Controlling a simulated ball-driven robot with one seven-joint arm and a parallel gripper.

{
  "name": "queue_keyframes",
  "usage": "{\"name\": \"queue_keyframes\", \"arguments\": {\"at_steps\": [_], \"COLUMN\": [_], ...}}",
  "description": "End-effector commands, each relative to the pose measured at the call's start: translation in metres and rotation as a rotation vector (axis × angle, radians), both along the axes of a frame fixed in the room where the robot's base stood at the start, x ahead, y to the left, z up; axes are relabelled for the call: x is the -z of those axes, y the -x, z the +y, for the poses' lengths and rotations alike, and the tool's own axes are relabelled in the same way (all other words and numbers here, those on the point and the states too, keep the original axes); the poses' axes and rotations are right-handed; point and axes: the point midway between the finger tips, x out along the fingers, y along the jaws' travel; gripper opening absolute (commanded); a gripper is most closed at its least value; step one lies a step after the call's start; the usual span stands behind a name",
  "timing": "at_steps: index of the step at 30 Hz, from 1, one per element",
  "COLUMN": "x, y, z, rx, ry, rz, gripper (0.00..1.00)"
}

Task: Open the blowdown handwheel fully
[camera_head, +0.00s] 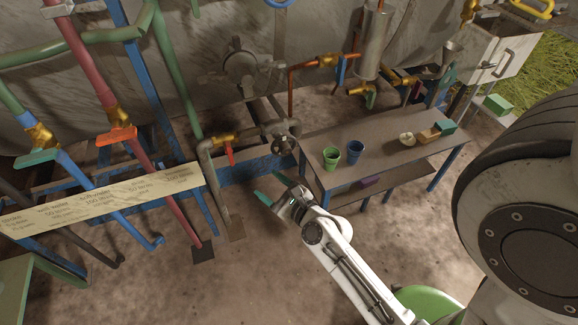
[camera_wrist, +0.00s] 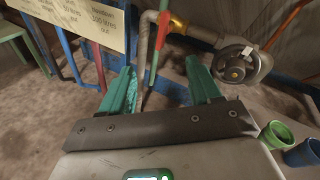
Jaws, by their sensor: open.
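A dark grey round handwheel (camera_head: 284,144) is mounted at the end of a grey pipe, left of the bench. In the wrist view the handwheel (camera_wrist: 236,60) is at the upper right, with a brassy hub and a pale tag near its rim. No label naming it is readable. My gripper (camera_head: 272,188) is open, with two teal fingers spread and nothing between them. It is below and slightly left of the handwheel in the head view, apart from it. In the wrist view my gripper (camera_wrist: 160,65) has the wheel beyond and right of its right finger.
A red-levered brass valve (camera_head: 224,139) is left of the wheel. The bench (camera_head: 312,137) carries a green cup (camera_head: 331,158), a blue cup (camera_head: 355,151) and small items. A long paper sign (camera_head: 100,203) and blue and red pipes are at left. The floor below my gripper is clear.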

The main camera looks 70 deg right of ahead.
Motion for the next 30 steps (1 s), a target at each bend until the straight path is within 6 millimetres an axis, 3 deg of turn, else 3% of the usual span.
{"name": "queue_keyframes", "arguments": {"at_steps": [1,4,7,11,16,30], "x": [0.017,0.026,0.032,0.034,0.032,0.033], "y": [0.013,0.037,0.055,0.065,0.055,0.005], "z": [-0.019,-0.047,-0.063,-0.074,-0.087,-0.145], "rx": [0.109,0.275,0.380,0.438,0.445,0.442], "ry": [-0.097,-0.254,-0.347,-0.400,-0.406,-0.405], "rz": [-0.097,-0.280,-0.408,-0.487,-0.500,-0.494], "gripper": [0.63,0.63,0.63,0.63,0.63,0.63]}}
